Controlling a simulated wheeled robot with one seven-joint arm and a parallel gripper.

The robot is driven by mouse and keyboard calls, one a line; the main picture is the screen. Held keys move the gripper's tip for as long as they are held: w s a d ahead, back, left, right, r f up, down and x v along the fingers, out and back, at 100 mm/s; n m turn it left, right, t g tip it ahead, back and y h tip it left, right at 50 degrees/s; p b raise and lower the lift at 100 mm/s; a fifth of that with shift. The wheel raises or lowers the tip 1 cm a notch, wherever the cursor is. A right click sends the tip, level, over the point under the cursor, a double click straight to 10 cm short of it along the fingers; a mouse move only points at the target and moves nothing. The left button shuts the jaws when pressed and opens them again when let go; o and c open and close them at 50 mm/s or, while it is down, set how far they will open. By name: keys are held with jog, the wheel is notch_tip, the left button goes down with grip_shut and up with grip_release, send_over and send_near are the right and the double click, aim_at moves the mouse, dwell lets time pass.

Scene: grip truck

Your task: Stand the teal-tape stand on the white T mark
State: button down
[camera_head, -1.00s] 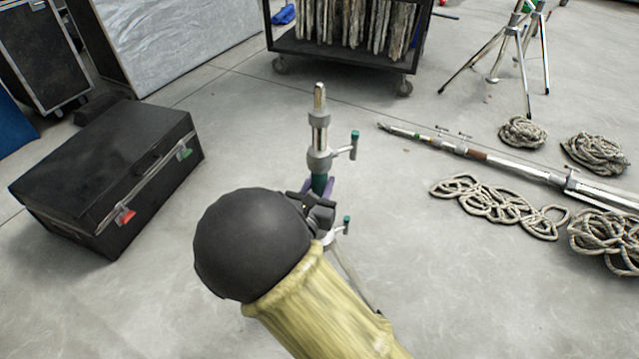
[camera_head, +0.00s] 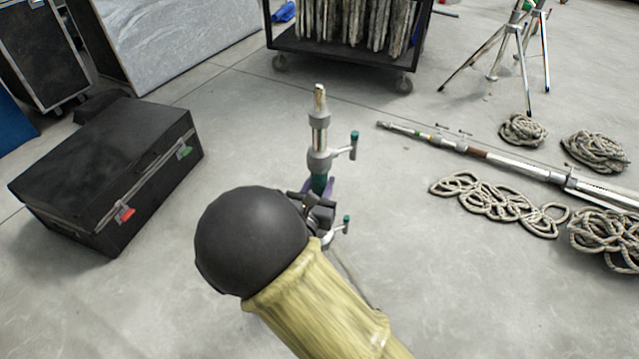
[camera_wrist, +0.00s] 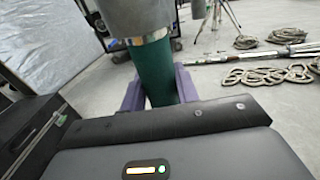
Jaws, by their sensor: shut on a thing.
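The teal-tape stand (camera_head: 319,138) is upright in the head view, a silver column with a teal band and small teal-ended side handles. My gripper (camera_head: 322,189) is shut on its teal band. In the wrist view the teal band (camera_wrist: 152,72) sits between the purple fingers of my gripper (camera_wrist: 158,88). My arm hides the lower part of the stand, and one leg shows to the right of the arm. I cannot tell whether its feet touch the floor. The white T mark does not show in either view.
A black case (camera_head: 105,170) stands at left. A black cart (camera_head: 345,50) stands behind. At right lie another stand (camera_head: 480,154), coiled ropes (camera_head: 523,131) and a chain of rope loops (camera_head: 490,208). A tripod stand (camera_head: 510,50) is at back right. Floor between case and stand is clear.

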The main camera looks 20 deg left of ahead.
dwell(0.8)
jog(key=c, duration=1)
grip_release()
jog(key=shift+o, duration=0.2)
jog(key=shift+s+f, duration=0.1)
jog(key=shift+f, duration=0.2)
jog(key=s+d+p, duration=0.2)
jog(key=s+p, duration=0.5)
jog(key=s, duration=1)
jog(key=shift+r, duration=0.2)
jog(key=shift+d, duration=0.1)
